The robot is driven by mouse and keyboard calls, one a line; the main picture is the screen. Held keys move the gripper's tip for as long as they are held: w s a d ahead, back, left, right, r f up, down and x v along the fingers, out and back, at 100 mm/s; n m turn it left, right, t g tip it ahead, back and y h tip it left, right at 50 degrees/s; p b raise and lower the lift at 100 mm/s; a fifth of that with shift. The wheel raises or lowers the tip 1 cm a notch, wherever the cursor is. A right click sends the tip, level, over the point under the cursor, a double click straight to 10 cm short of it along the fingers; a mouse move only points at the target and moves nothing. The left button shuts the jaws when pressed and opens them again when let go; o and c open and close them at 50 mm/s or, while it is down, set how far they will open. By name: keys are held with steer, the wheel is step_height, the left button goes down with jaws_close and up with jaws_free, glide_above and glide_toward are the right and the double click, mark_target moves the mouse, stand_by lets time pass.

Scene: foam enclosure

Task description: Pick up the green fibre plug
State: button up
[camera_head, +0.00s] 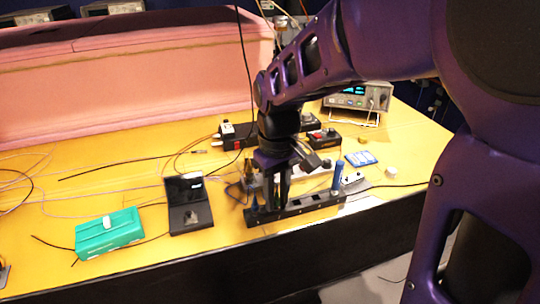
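I cannot make out a green fibre plug in this view. The one clearly green thing is a teal-green box (108,233) with a pale piece on top, at the table's front left. My gripper (275,198) points down at the black slotted holder (318,203) near the table's front edge. Its fingers are at the holder's left part and hide what is there. Small blue parts show beside the fingers. Whether the fingers are apart or hold something is too small to tell.
A blue upright cylinder (338,177) stands at the holder's right part. A black open case (187,203) lies left of the gripper. Loose cables cross the yellow table (130,183). Black boxes (238,135) and an instrument (357,97) stand behind. Pink foam (130,75) lines the back.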

jaws_close()
